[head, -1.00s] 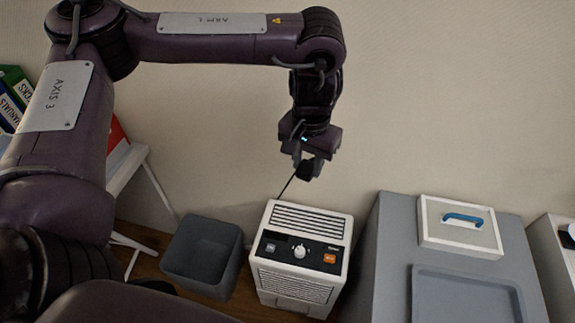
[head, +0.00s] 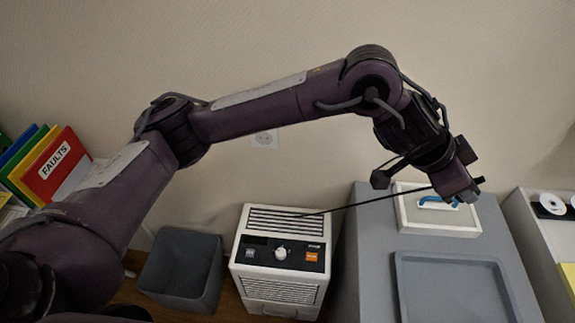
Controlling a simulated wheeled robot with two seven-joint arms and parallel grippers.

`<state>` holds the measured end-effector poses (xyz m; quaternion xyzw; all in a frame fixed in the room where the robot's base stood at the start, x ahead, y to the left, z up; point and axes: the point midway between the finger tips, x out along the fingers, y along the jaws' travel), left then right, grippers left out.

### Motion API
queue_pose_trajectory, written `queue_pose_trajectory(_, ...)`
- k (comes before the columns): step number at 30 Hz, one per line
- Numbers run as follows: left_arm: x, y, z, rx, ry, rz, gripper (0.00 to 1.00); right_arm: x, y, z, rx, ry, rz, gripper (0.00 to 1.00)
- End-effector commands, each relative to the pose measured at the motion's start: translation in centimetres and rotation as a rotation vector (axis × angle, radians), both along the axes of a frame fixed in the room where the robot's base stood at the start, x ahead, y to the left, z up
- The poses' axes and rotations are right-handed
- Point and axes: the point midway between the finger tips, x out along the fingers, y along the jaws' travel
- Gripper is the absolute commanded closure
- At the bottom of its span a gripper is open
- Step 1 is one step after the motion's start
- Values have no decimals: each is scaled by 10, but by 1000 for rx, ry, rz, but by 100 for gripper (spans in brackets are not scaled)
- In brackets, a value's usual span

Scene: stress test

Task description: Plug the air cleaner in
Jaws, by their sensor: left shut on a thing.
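The white air cleaner (head: 281,262) stands upright in the lower middle of the head view, with a dark control panel, a pale knob and an orange button. Its black cord (head: 365,203) runs from its top to the right, up to my left gripper (head: 460,184). My left gripper is shut on the cord's plug end (head: 480,181), mostly hidden by the jaws, and appears above the grey cabinet. A pale wall socket (head: 264,139) shows on the wall above the air cleaner, just under my left forearm, well left of the gripper. My right gripper is out of view.
A dark grey bin (head: 183,270) stands left of the air cleaner. The grey cabinet (head: 370,250) on the right bears a tray (head: 455,287) and a pale box with a blue handle (head: 420,216). Colourful binders (head: 55,165) stand at the left.

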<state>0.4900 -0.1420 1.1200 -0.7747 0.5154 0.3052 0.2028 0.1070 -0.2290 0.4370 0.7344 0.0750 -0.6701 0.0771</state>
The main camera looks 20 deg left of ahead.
Motion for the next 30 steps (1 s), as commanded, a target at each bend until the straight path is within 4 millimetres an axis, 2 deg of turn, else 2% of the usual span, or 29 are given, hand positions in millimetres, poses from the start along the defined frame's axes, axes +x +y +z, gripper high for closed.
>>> queue_pose_trajectory(7,49,40,10,-193,-91,167,88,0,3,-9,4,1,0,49)
queue_pose_trajectory(14,89,105,-6,-310,-203,416,88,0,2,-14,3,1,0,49)
queue_pose_trajectory(18,106,149,-27,-355,-276,572,88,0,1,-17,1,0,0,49)
queue_pose_trajectory(23,117,206,-59,-385,-371,759,88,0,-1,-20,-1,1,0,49)
queue_pose_trajectory(26,118,251,-88,-394,-442,897,88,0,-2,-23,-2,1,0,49)
queue_pose_trajectory(30,109,316,-129,-393,-551,1080,88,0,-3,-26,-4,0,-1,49)
